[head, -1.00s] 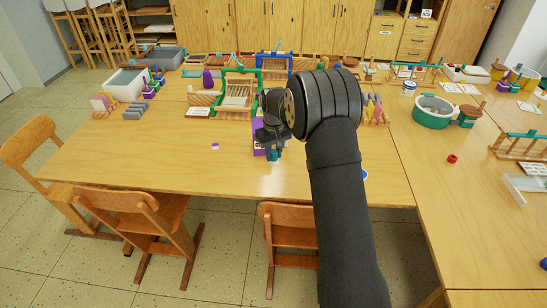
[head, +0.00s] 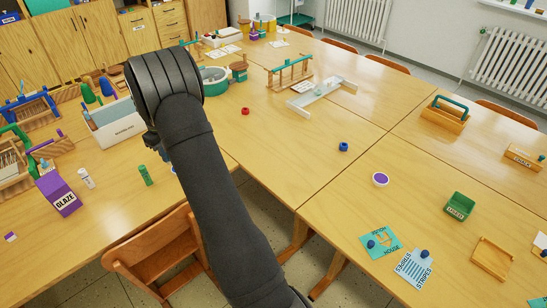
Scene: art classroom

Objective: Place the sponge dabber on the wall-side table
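I cannot single out the sponge dabber for certain. Small dark blue knobs sit on two teal and pale blue cards on the near right table: one knob (head: 371,244) on the upper card (head: 381,256) and one (head: 425,254) on the lower card (head: 416,284). A blue, ring-like piece (head: 343,147) and a red one (head: 245,111) lie on bare wood. My gripper (head: 152,143) is mostly hidden behind my dark wrist, over the left table (head: 105,235); a bit of blue shows beside it. Its fingers and any held thing are hidden.
A purple glaze box (head: 59,194), a white bottle (head: 86,179) and a green bottle (head: 143,175) stand at left. A green box (head: 459,206), wooden tray (head: 492,258) and wooden caddy (head: 444,117) are at right. A chair (head: 160,255) stands below my arm. Bare wood lies around the blue piece.

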